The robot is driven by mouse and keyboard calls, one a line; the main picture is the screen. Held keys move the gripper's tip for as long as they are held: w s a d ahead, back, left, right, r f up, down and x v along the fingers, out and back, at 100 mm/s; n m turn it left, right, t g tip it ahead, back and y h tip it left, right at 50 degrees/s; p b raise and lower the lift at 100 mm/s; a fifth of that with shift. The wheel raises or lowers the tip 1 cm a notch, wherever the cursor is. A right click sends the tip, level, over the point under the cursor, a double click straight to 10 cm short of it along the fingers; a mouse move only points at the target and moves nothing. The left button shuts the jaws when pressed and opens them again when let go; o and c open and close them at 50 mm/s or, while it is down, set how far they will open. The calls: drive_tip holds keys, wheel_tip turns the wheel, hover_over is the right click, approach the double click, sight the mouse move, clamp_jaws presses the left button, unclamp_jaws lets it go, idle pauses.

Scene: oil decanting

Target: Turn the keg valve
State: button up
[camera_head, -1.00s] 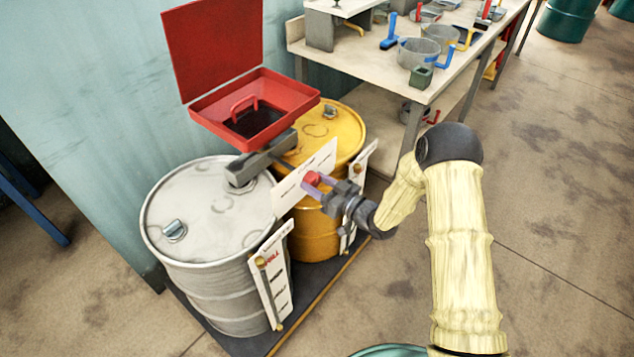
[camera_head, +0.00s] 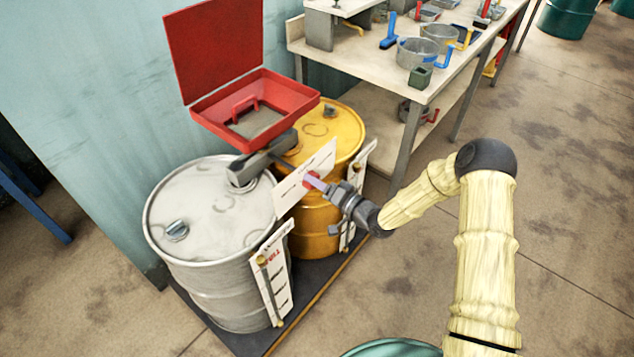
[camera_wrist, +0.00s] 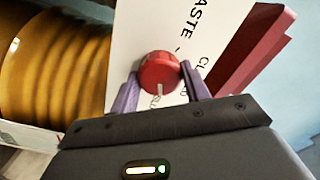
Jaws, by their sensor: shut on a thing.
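The valve is a round red knob (camera_wrist: 159,73) with a white mark, on a white label plate (camera_head: 298,187) between and in front of the two drums. In the wrist view the label plate (camera_wrist: 190,28) carries dark lettering, partly hidden. My gripper (camera_head: 314,182) reaches the knob from the right. In the wrist view my gripper's purple fingers (camera_wrist: 163,85) stand on either side of the knob, shut on it. The white mark points toward the bottom of that view. A silver drum (camera_head: 212,210) stands left of a yellow drum (camera_head: 343,130).
A red tray (camera_head: 203,118) with a raised lid sits above the drums, joined by a grey fitting (camera_head: 262,160). Gauge boards (camera_head: 272,278) stand on the drum fronts. A workbench (camera_head: 378,72) with pans is behind right. The floor at right is clear.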

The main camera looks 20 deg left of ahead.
idle(0.5)
drive_tip(key=o, duration=1)
drive_tip(key=shift+d, duration=0.1)
drive_tip(key=v, duration=1.7)
drive_tip(key=shift+s+d+f, duration=0.1)
drive_tip(key=shift+s+d, duration=0.05)
